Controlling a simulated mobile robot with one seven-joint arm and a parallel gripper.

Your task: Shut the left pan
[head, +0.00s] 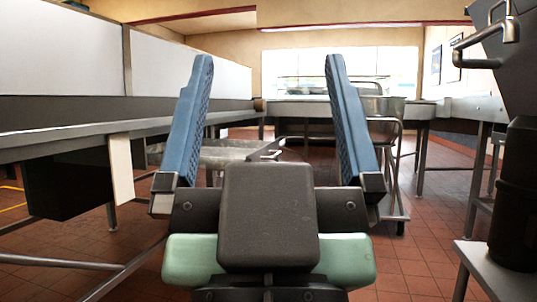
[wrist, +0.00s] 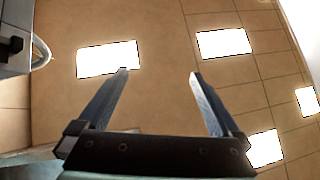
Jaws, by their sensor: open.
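My gripper (head: 268,75) fills the middle of the head view, with its two blue pads wide apart and nothing between them. It is also open and empty in the wrist view (wrist: 158,75), against the ceiling. I cannot tell for sure which thing is the left pan. A shallow grey metal pan or tray (head: 215,153) shows low beyond my gripper, partly hidden by the left finger.
A long metal counter (head: 60,137) with white panels runs along the left. A wheeled metal cart (head: 400,190) stands beyond the right finger. A dark machine with a bar handle (head: 483,46) is close on the right. Tiled floor (head: 420,255) lies open before it.

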